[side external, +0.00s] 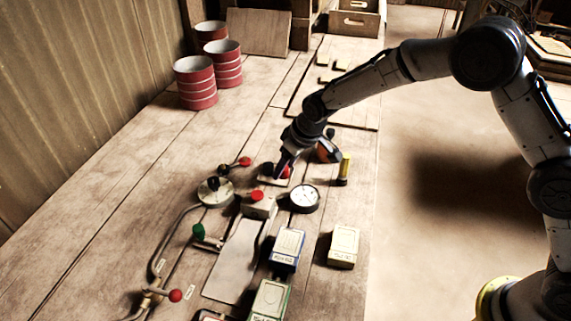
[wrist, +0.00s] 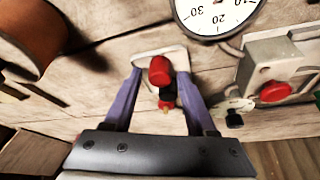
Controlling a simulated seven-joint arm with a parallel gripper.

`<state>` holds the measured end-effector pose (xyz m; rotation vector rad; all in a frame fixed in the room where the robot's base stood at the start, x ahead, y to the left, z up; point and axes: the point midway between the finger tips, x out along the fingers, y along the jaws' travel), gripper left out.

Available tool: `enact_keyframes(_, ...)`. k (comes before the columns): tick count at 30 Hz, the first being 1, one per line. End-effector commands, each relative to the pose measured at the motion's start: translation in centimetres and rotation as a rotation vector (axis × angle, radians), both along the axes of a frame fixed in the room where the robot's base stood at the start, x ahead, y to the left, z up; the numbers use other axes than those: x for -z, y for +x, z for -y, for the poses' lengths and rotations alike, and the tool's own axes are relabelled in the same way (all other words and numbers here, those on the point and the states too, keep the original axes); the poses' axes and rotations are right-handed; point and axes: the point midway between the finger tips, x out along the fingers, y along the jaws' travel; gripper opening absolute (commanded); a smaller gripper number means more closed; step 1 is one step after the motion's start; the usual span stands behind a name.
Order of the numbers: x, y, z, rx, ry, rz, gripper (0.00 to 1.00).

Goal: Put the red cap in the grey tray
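A small red cap-like piece (wrist: 160,70) stands between my fingers in the wrist view, with a dark part and more red below it. It sits at a pale plate (wrist: 178,52); in the side view this red piece (side external: 286,172) is partly hidden by my gripper. My gripper (wrist: 159,74) is open, one purple finger on each side of the red piece, with a small gap showing at both. In the side view my gripper (side external: 281,170) points down at the plate. A flat grey tray-like piece (side external: 235,265) lies nearer the camera; I cannot tell for sure that it is the tray.
A round dial (side external: 304,198) and a box with a red button (side external: 257,196) stand close by. A yellow-topped cylinder (side external: 344,168) and an orange round thing (side external: 328,150) are to the right. Small boxes (side external: 343,246) and a lever with a red knob (side external: 175,295) lie nearer. Red-banded cans (side external: 195,84) stand behind.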

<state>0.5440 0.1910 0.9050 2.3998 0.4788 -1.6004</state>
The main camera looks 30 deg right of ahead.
Motion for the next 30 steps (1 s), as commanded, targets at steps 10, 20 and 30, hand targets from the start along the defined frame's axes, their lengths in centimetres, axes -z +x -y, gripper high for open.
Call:
enact_keyframes(10, -0.1, 0.0, 0.0, 0.0, 0.0, -0.001, 0.67)
enact_keyframes(20, -4.5, -1.5, 0.6, 0.0, 0.002, 0.004, 0.67)
enact_keyframes(30, -10.1, -3.7, 1.6, 0.0, 0.0, 0.001, 0.67)
